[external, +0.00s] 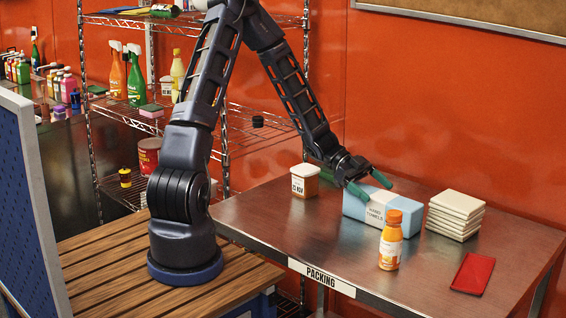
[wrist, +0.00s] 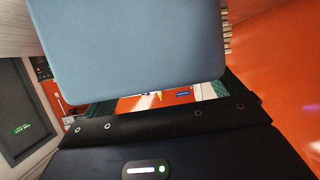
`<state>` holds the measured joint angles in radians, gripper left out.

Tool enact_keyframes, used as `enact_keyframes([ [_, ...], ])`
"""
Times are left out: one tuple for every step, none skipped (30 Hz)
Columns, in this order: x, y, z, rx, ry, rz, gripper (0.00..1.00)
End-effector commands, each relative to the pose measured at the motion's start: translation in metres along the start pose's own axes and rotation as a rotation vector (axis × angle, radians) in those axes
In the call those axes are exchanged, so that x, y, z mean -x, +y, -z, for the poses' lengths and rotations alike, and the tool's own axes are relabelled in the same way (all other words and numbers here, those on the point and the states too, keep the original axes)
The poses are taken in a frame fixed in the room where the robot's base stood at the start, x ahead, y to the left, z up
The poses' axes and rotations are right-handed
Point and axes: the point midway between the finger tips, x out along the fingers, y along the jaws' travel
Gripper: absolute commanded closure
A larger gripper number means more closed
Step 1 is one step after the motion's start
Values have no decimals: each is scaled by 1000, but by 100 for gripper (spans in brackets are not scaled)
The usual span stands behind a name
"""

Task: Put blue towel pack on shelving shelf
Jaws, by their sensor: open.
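In the wrist view the pack's blue face (wrist: 140,50) fills the upper middle, close to the camera. The green fingertips show beside and below it. I cannot tell whether the fingers touch the pack. The wire shelving (external: 270,135) stands at the back left, with bottles and sponges on it.
On the packing table (external: 330,255) stand a white-labelled tub (external: 305,181), an orange bottle (external: 391,240), a stack of pale cloths (external: 455,214) and a red packet (external: 473,273). The middle shelf has bare room at its right, beside a small black item (external: 257,121).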

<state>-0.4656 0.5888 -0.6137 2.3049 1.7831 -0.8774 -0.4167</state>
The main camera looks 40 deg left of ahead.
Motion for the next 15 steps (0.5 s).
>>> enact_keyframes([
  [-8, 0, 0, 0, 1, -3, 6],
  [-12, 0, 0, 0, 1, -2, 6],
  [-16, 0, 0, 0, 1, -1, 6],
  [-18, 0, 0, 0, 1, 0, 6],
  [-20, 0, 0, 0, 0, 0, 6],
  [-23, 0, 0, 0, 0, 0, 6],
  [-24, 0, 0, 0, 0, 0, 6],
  [-25, 0, 0, -1, 0, 1, 6],
  [-26, 0, 0, -1, 0, 1, 6],
  [-26, 0, 0, -1, 0, 1, 6],
  [-26, 0, 0, -1, 0, 1, 6],
  [-26, 0, 0, -1, 0, 1, 6],
  [-25, 0, 0, -1, 0, 1, 6],
  [-25, 0, 0, -1, 0, 1, 6],
  [-25, 0, 0, -1, 0, 1, 10],
])
